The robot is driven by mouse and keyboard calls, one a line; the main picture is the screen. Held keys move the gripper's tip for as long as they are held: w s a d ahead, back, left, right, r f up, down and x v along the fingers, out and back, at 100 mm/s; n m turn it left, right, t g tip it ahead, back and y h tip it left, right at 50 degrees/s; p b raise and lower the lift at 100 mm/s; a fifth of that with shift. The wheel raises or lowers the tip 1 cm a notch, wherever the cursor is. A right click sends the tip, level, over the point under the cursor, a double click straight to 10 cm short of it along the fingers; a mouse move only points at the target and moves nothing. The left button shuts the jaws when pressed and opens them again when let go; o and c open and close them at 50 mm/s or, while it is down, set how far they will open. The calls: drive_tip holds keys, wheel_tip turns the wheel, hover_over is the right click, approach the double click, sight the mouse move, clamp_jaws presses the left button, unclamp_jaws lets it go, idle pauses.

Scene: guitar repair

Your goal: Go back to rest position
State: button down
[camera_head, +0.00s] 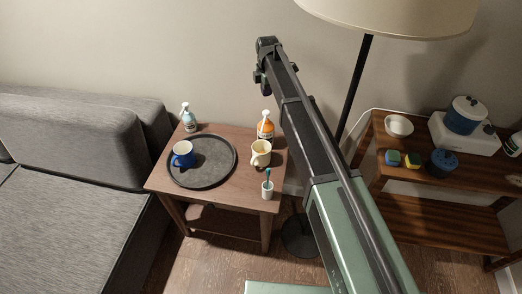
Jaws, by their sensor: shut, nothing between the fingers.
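My arm (312,135) reaches from the bottom right up to the top middle, in front of the wall and the lamp pole. Its far end shows only small dark joint parts, above and behind the side table. I can make out no gripper fingers in this view. The arm is clear of the mugs and bottles in the picture.
A grey sofa (75,150) stands left, a wooden shelf (450,172) right, a lamp (400,15) behind.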

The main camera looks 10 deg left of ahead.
drive_tip(key=shift+f, duration=0.1)
drive_tip(key=s+d+r+m+p, duration=0.1)
drive_tip(key=s+d+m, duration=0.6)
drive_tip(key=s, duration=0.5)
drive_tip(key=s+d+r+m+p, duration=0.2)
drive_tip(key=s+d+m, duration=0.6)
drive_tip(key=s, duration=0.3)
drive_tip(key=s+d+r+m+p, duration=0.1)
drive_tip(key=s+d+m, duration=0.7)
drive_tip(key=s, duration=0.4)
drive_tip(key=shift+s+d+r, duration=0.25)
drive_tip(key=shift+s+r, duration=0.05)
drive_tip(key=shift+r, duration=0.05)
